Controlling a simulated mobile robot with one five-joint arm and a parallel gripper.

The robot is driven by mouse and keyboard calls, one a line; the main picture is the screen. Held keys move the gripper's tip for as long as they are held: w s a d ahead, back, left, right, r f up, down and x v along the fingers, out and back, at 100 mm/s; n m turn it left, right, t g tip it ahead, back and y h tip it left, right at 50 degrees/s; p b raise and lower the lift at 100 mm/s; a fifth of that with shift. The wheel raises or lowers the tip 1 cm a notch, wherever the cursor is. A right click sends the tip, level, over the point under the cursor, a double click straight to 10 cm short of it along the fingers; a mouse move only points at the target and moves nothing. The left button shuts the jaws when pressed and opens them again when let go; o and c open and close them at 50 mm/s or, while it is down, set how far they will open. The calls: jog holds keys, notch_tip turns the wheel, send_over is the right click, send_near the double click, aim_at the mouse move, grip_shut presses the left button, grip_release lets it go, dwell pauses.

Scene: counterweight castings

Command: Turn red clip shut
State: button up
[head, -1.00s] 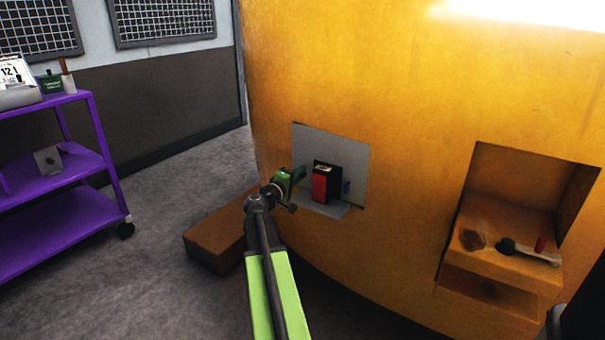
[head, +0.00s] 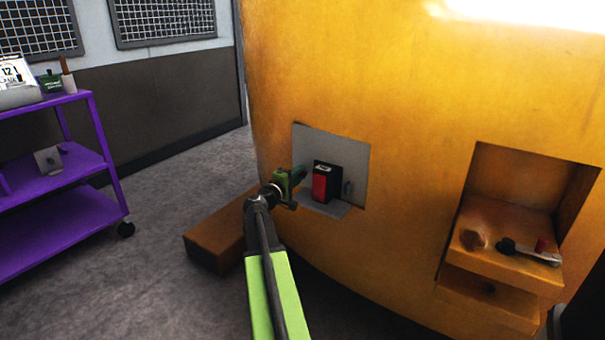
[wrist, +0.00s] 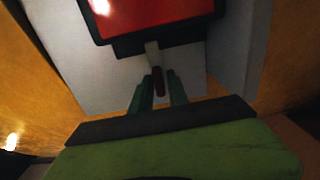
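A black box with a red face (head: 321,185) stands on the ledge of a grey recess in the orange casting; its red face also shows in the wrist view (wrist: 150,14). Below the box in the wrist view, a short pale stem ends in a small dark red tab (wrist: 159,82), which looks like the red clip. My gripper (head: 296,182) is just left of the box. In the wrist view its two green fingers (wrist: 159,90) stand on either side of the red tab, very close to it. Whether they press on it is too dark to tell.
A second recess at the right holds a lever with a red knob (head: 543,245) and a brown lump (head: 473,240). A brown block (head: 214,238) lies on the floor beside the orange casting (head: 400,140). A purple cart (head: 65,165) stands at the left, with open floor between.

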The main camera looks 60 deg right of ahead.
jog(key=shift+o, duration=1)
jog(key=a, duration=1.7)
jog(key=shift+a, duration=0.2)
